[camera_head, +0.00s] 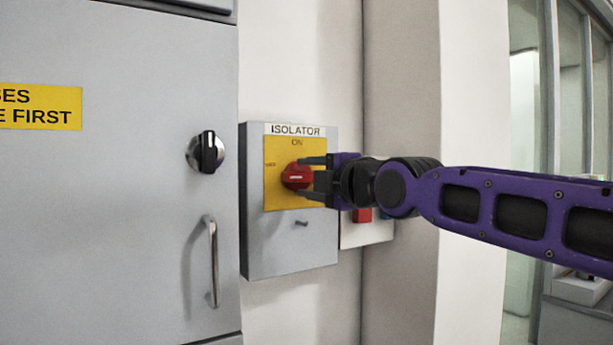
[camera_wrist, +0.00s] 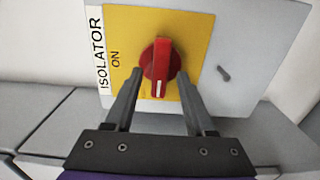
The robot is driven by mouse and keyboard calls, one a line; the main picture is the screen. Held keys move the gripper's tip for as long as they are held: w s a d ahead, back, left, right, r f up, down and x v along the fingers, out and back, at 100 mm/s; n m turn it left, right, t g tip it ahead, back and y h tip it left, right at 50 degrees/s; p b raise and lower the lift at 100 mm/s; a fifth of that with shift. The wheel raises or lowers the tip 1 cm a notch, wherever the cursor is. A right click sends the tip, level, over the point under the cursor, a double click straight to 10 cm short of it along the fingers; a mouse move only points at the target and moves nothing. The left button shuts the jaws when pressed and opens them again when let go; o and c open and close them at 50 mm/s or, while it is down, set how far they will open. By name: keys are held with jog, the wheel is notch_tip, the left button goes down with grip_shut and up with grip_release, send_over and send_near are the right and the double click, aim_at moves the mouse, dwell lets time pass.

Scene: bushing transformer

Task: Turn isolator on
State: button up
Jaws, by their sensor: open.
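The isolator is a grey box (camera_head: 287,247) on the wall with a yellow plate (camera_head: 277,199), labelled ISOLATOR, with ON at the top. Its red rotary knob (camera_head: 295,177) has its handle lying sideways in the head view, with its white mark not toward ON. The wrist view shows the knob (camera_wrist: 159,66) and ON lettering at the left. My gripper (camera_head: 312,178) comes from the right, open, one finger above and one below the knob. In the wrist view its fingers (camera_wrist: 158,80) flank the handle's marked end; I cannot tell if they touch it.
A grey cabinet (camera_head: 110,220) stands at the left, with a black rotary switch (camera_head: 208,152) and a metal handle (camera_head: 212,262). A small peg (camera_head: 301,223) sticks out below the knob.

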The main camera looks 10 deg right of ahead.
jog(key=shift+w+a, duration=0.1)
jog(key=shift+w, duration=0.2)
grip_shut()
dwell(0.5)
jog(key=m+b, duration=0.2)
jog(key=m, duration=0.1)
jog(key=shift+m, duration=0.4)
jog(key=m+b, duration=0.2)
jog(key=m, duration=0.3)
jog(key=shift+r+m, duration=0.1)
jog(key=shift+m, duration=0.2)
jog(key=m+b, duration=0.1)
jog(key=m, duration=0.3)
jog(key=shift+d+r+b, duration=0.1)
jog(key=shift+d+b, duration=0.1)
jog(key=shift+b, duration=0.15)
jog(key=shift+w+d+m, duration=0.1)
jog(key=shift+m, duration=2.2)
